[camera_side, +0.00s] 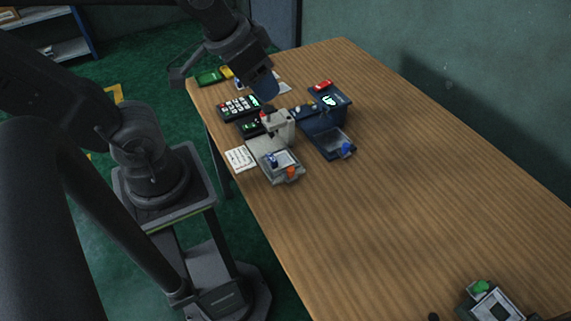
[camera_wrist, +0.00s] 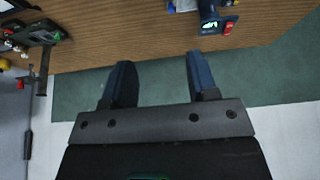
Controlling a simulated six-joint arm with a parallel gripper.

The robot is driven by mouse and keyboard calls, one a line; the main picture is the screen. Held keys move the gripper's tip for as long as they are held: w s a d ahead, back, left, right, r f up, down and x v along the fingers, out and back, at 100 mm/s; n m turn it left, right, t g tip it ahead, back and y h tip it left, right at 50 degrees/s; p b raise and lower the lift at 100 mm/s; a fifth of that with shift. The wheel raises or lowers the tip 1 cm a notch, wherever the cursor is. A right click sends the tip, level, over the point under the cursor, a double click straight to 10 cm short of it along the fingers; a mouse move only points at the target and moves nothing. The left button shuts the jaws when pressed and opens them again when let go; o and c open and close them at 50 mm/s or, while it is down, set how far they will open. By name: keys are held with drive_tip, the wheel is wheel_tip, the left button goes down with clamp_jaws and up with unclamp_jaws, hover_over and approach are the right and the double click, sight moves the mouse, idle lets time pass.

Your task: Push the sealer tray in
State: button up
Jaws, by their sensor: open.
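A dark blue machine (camera_side: 325,101) with a lit display and red top piece stands near the table's far left end. Its flat tray (camera_side: 326,142) sticks out toward the front, with a blue knob (camera_side: 347,148) at its edge. I cannot tell for sure which is the sealer. My gripper (camera_side: 263,86) is open and empty above the far left part of the table. Its two dark blue fingers show apart in the wrist view (camera_wrist: 158,62).
A black keypad unit (camera_side: 240,106) and a paper card (camera_side: 240,158) lie along the left edge. A green item (camera_side: 208,77) lies at the far corner. A grey fixture with a green knob (camera_side: 480,287) stands front right. The table's middle and right are clear.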

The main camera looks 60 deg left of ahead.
drive_tip(key=w+f+g, duration=0.1)
drive_tip(key=f, duration=0.1)
drive_tip(key=w+f, duration=0.2)
drive_tip(key=w+a+f+g, duration=0.1)
drive_tip(key=f, duration=0.1)
drive_tip(key=shift+w+n+g, duration=0.3)
drive_tip(key=shift+w+n, duration=0.05)
drive_tip(key=shift+n, duration=0.05)
drive_tip(key=shift+c, duration=0.3)
drive_tip(key=g, duration=0.3)
approach(290, 169)
drive_tip(key=shift+n, duration=0.4)
wheel_tip(290, 169, down, 9)
drive_tip(key=shift+f, duration=0.15)
drive_tip(key=shift+s, duration=0.1)
clamp_jaws()
